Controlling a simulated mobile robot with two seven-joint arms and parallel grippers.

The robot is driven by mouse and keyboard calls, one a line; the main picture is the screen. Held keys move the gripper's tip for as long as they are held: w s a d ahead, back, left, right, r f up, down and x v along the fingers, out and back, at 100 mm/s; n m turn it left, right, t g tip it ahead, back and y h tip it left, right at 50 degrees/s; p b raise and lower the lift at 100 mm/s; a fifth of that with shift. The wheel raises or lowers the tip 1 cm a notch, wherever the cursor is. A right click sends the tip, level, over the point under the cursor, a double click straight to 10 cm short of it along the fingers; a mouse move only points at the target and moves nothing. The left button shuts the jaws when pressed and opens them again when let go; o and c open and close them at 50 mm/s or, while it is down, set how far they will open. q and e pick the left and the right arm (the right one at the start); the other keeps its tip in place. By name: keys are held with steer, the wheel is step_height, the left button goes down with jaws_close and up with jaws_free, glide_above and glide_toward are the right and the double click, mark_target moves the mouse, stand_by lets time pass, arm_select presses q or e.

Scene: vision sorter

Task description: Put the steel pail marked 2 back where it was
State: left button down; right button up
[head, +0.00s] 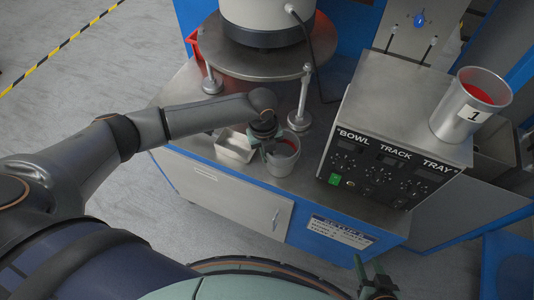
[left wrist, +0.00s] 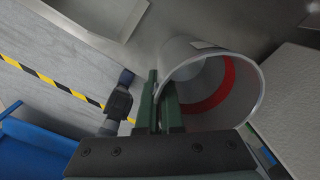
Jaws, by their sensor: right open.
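The steel pail (head: 280,164) is at the front of the grey bench top, left of the control box, with red inside. Its number is not readable; a pale label patch shows on it in the left wrist view, where the pail (left wrist: 240,116) opens toward the camera. My left gripper (head: 268,146) is at the pail's left rim. In the left wrist view its fingers (left wrist: 160,100) are close together, one on each side of the pail wall. I cannot tell if the pail's base touches the bench. My right gripper (head: 377,284) is open and empty, low in front of the bench.
Another steel pail (head: 470,106), marked 1, stands on the control box (head: 393,125). A shallow metal tray (head: 235,146) lies just left of the left gripper. Behind is a round plate (head: 250,62) with posts under a white bowl unit (head: 266,14).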

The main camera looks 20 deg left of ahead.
arm_select(q)
steer(key=c, duration=1.1)
jaws_free()
step_height(320, 180, up, 12)
steer(key=s+d+f+n+t+h, duration=0.2)
steer(key=d+f+n+t+h, duration=0.15)
steer(key=d+n, duration=0.25)
steer(key=s+d+f+n+t+h, duration=0.2)
steer(key=s+d+f+n+h, duration=0.1)
steer(key=d+f+n, duration=0.3)
steer(key=s+a+f+n+t+y, duration=0.1)
steer(key=s+a+f+n, duration=0.1)
steer(key=s+a+n, duration=0.1)
steer(key=s+a+f+n+t+y, duration=0.1)
steer(key=s+a+f+n+y, duration=0.1)
steer(key=s+a+f+n, duration=0.1)
steer(key=s+a+f+n+t+y, duration=0.1)
steer(key=s+a+f+n, duration=0.1)
steer(key=s+a+n, duration=0.3)
steer(key=shift+s+a+f+n+t+y+p, duration=0.2)
steer(key=shift+a+n, duration=0.1)
steer(key=shift+n, duration=0.45)
steer(key=shift+s+a+f+n+t+y+p, duration=0.1)
steer(key=shift+a+f+n+p, duration=0.15)
steer(key=shift+n, duration=0.5)
